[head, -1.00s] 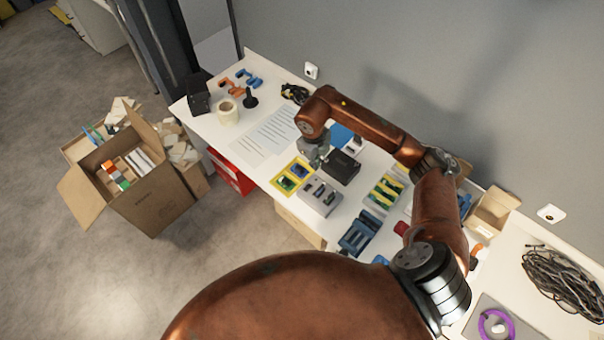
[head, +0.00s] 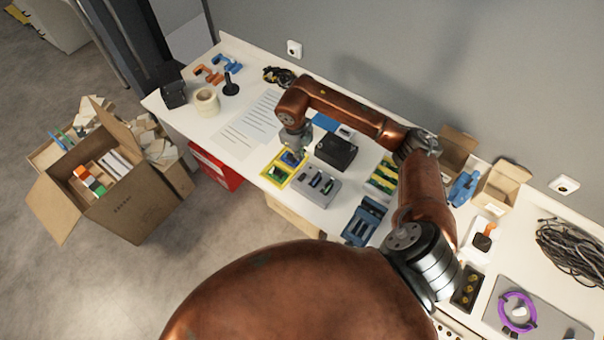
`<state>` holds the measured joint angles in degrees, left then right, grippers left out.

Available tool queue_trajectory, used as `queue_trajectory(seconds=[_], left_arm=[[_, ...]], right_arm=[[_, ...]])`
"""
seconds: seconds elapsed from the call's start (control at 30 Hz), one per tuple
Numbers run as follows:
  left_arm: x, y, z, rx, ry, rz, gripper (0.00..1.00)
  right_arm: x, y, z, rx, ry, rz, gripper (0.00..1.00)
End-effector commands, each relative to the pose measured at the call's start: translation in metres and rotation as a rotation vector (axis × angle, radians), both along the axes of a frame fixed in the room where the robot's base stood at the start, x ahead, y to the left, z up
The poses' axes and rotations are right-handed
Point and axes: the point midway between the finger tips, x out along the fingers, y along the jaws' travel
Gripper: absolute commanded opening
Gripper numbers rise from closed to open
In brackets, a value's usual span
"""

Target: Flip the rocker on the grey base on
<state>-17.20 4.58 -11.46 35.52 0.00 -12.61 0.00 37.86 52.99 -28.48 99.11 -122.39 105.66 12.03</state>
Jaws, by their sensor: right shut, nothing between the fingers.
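The grey base (head: 308,190) is a small light-grey block on the white bench. It has dark rockers in a row on top, one with green on it. I cannot tell which way each rocker is tilted. My right gripper (head: 294,154) points down above the bench, up and left of the grey base, near the back corner of a yellow-framed tray (head: 268,175). Its fingers are small and partly blurred; they look shut and empty, apart from the rockers. My left gripper is not in view.
A black box (head: 336,152) stands just behind the grey base. A blue holder (head: 364,222) lies to its right. Papers (head: 248,124) and a tape roll (head: 206,101) lie left. An open carton (head: 125,215) stands on the floor. My arm covers part of the bench.

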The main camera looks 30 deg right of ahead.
Motion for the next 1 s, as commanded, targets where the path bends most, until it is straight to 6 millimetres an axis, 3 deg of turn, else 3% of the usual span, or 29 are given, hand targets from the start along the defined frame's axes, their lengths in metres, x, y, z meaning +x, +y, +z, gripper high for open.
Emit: queue_trajectory(seconds=[0.3,0.47,1.0], left_arm=[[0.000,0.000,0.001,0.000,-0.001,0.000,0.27],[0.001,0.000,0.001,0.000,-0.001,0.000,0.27],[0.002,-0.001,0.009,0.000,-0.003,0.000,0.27]], right_arm=[[0.000,-0.001,0.001,0.000,-0.001,-0.002,0.00],[-0.001,-0.002,-0.008,0.001,0.002,-0.003,0.00],[0.004,-0.012,-0.108,0.003,0.002,-0.004,0.00]])
